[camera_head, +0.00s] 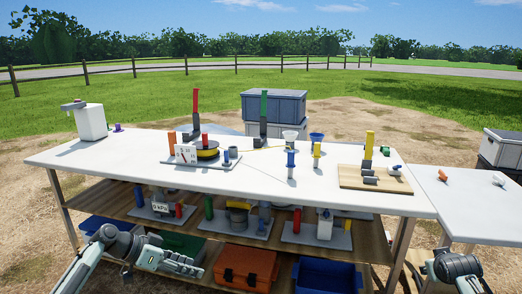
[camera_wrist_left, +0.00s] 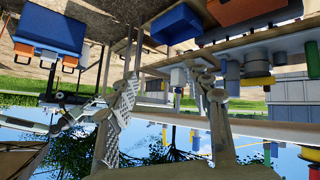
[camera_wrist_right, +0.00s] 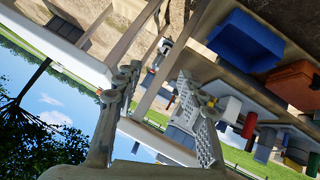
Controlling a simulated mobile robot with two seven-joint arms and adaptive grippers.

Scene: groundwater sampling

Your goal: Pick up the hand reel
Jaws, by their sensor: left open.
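A yellow-and-black reel (camera_head: 207,152), which looks like the hand reel, sits on a grey board on the white tabletop, left of the middle. A red upright part stands by it, and a white gauge box (camera_head: 186,154) partly covers its left side. My left gripper (camera_head: 192,267) is low in front of the table, by the lower shelf, well below and apart from the reel. Its fingers are spread and empty in the left wrist view (camera_wrist_left: 165,95). My right gripper is spread and empty in the right wrist view (camera_wrist_right: 158,88); only its arm shows at the head view's lower right.
The white table (camera_head: 130,157) has shelves below with sampling gear, an orange case (camera_head: 246,268) and a blue bin (camera_head: 325,276). A wooden board (camera_head: 350,178) with a yellow-handled tool is at right. A white dispenser (camera_head: 90,121) stands at far left. The front tabletop is clear.

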